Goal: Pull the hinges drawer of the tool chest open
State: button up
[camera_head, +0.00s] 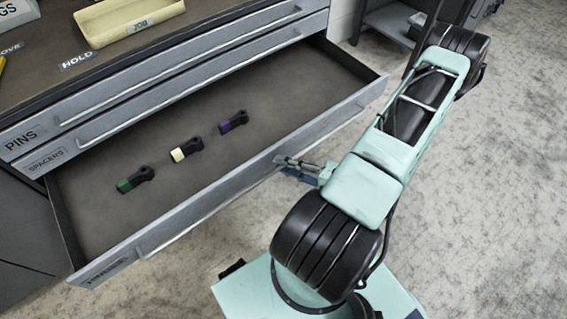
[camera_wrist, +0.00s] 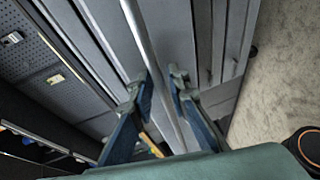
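The hinges drawer (camera_head: 230,190) is the lowest drawer showing on the tool chest, labelled HINGES at its left end. It stands well out from the chest, and its inside shows. Three small dark parts lie in it, with green (camera_head: 135,180), cream (camera_head: 186,150) and purple (camera_head: 233,122) ends. My gripper (camera_head: 290,163) is at the drawer's front face, right of its middle. In the wrist view, my gripper's fingers (camera_wrist: 158,82) are apart, one on each side of a long handle bar (camera_wrist: 140,35), with gaps showing. The head view partly hides the fingertips.
The pins drawer (camera_head: 190,75) and spacers drawer (camera_head: 200,92) above are shut. A yellow JOB tray (camera_head: 130,22) and a HOLD label (camera_head: 78,60) are on the chest top. The floor (camera_head: 490,200) to the right is clear; a grey cart (camera_head: 385,22) stands behind.

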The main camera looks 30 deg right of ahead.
jog(key=v, duration=1.1)
jog(key=shift+s, duration=0.2)
jog(key=shift+d+r, duration=0.15)
